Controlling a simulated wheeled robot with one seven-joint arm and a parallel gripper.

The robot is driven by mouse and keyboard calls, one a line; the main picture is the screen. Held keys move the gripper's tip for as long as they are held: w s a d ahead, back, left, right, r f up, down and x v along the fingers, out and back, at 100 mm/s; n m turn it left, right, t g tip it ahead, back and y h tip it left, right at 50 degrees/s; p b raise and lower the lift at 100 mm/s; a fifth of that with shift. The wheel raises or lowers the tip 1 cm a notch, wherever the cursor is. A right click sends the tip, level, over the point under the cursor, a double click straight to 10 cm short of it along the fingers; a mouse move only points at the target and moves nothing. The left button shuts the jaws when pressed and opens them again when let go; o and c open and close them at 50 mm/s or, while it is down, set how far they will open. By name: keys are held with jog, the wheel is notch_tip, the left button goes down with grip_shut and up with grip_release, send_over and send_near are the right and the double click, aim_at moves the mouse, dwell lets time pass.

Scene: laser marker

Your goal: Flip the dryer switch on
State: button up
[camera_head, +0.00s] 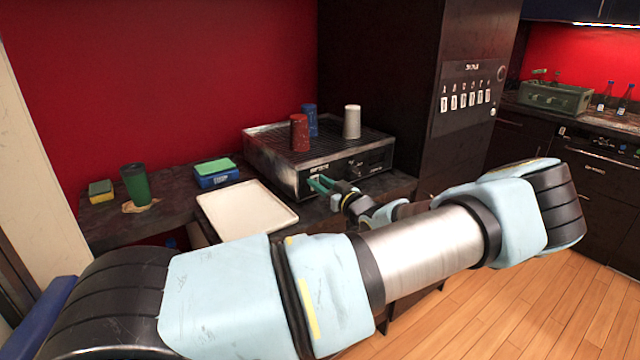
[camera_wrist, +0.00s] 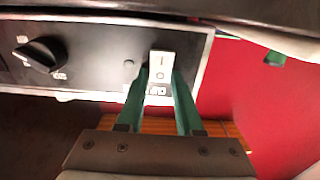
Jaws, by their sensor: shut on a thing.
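The dryer (camera_head: 262,158) is a wide metal box with a grille top, standing on the dark counter. Its black front panel also shows in the wrist view (camera_wrist: 90,50). The white rocker switch (camera_wrist: 161,66) has a line mark on its face and sits at one end of that panel. My gripper (camera_head: 318,184) is at the left end of the dryer's front in the head view. In the wrist view, its green fingers (camera_wrist: 161,80) stand on either side of the switch, shut on it. In the head view the fingers largely hide the switch.
A black knob (camera_wrist: 38,54) sits on the same panel. Red (camera_head: 299,133), blue (camera_head: 310,118) and white (camera_head: 352,122) cups stand on the dryer. A white tray (camera_head: 246,208) lies left of my gripper. A green cup (camera_head: 138,185) and sponges stand farther left.

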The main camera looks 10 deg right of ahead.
grip_shut()
jog(key=f+b, duration=0.1)
jog(key=b, duration=0.2)
jog(key=shift+t+b, duration=0.3)
jog(key=shift+b, duration=0.05)
jog(key=t+b, duration=0.1)
jog(key=b, duration=0.1)
jog(key=y+b, duration=0.1)
jog(key=b, duration=0.2)
jog(key=shift+s+f+t, duration=0.1)
jog(key=shift+f+t, duration=0.1)
jog(key=shift+t, duration=0.2)
jog(key=shift+t+y+b, duration=0.3)
jog(key=shift+b, duration=0.75)
jog(key=shift+r+b, duration=0.2)
jog(key=shift+b, duration=0.1)
jog(key=shift+r, duration=0.1)
jog(key=shift+d, duration=0.1)
